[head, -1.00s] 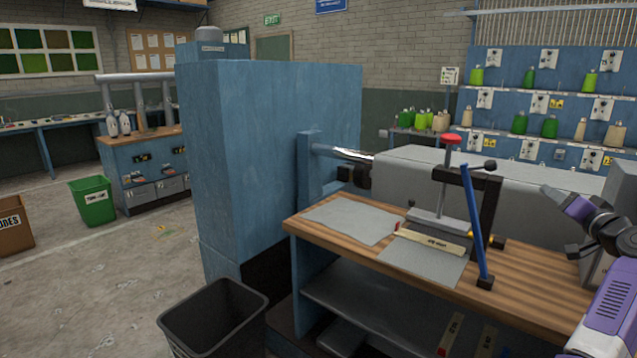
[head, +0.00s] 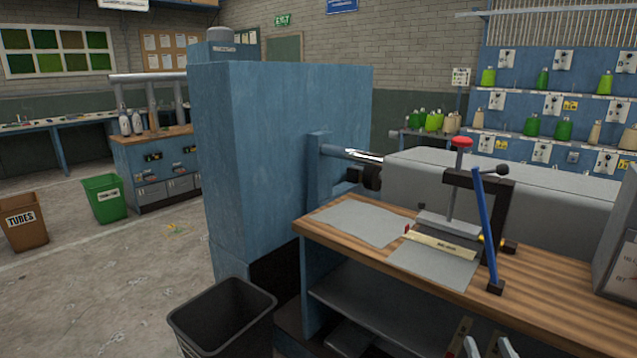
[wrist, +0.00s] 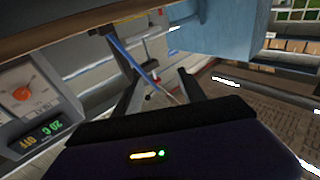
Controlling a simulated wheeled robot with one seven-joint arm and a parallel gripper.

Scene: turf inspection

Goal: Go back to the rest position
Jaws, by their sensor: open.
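My gripper (wrist: 160,85) is open in the wrist view, with its two dark fingers apart and nothing between them. In the head view two grey fingertips (head: 488,346) show at the bottom edge, in front of the bench's lower shelf. The purple arm is out of the head view. The wooden bench top (head: 540,275) carries a press with a red knob (head: 462,141) and a blue lever (head: 486,225). A pale labelled bar (head: 442,243) lies at the press over a grey sheet (head: 430,264).
A grey box (head: 618,255) stands at the bench's right; a dial box (wrist: 35,100) shows in the wrist view. A tall blue cabinet (head: 285,160) stands behind. A black bin (head: 225,320), green bin (head: 104,198) and brown bin (head: 24,222) stand on the floor. Open floor lies left.

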